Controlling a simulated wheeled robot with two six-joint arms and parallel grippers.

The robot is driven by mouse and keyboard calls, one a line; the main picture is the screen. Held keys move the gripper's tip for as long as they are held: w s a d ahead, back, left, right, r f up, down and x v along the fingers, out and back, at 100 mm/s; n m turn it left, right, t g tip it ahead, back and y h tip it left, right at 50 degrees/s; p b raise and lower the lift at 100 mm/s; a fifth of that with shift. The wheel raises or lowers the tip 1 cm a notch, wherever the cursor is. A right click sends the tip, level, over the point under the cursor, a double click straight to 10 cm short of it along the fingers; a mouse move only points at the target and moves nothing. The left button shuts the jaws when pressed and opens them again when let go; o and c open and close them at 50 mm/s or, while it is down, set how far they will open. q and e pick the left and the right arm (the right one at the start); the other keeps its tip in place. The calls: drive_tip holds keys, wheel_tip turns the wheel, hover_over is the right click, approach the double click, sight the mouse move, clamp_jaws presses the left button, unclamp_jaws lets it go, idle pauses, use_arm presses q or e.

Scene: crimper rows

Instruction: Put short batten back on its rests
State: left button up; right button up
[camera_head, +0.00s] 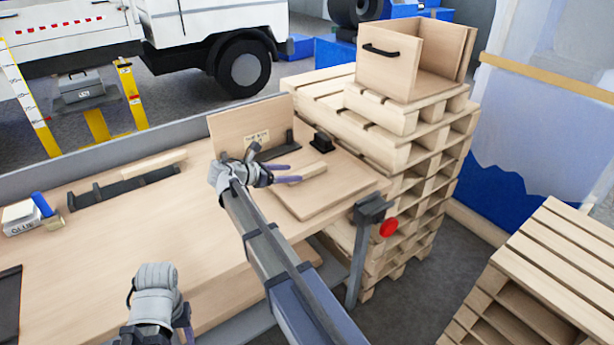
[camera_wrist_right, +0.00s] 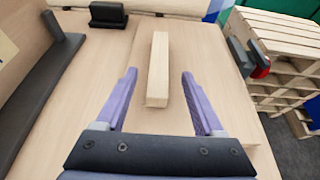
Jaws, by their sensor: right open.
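The short batten (camera_head: 310,171), a pale wooden bar, lies on a wooden board (camera_head: 345,187) at the right end of the workbench. My right gripper (camera_head: 292,173) is open at it. In the right wrist view the batten (camera_wrist_right: 158,65) runs away from me between the open purple fingers (camera_wrist_right: 159,76), with a gap on both sides. Dark rests show as a bar with an upright post (camera_head: 275,152) left of the batten and a black block (camera_head: 322,141) beyond it; the wrist view shows the bar (camera_wrist_right: 42,95) and block (camera_wrist_right: 108,14). My left gripper (camera_head: 182,322) is low, its fingers mostly hidden.
Another pale batten (camera_head: 154,163) lies by a long black rail (camera_head: 122,187) on the bench (camera_head: 165,230). An upright wooden panel (camera_head: 238,128) stands behind the board. A black post with a red knob (camera_head: 388,228) and stacked pallets (camera_head: 400,170) stand to the right.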

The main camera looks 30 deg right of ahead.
sight(305, 171)
drive_tip(key=shift+b+x, duration=0.35)
drive_tip(key=shift+x, duration=0.65)
drive_tip(key=shift+b+x, duration=0.75)
drive_tip(key=shift+x, duration=2.05)
drive_tip(key=shift+r, duration=0.25)
clamp_jaws()
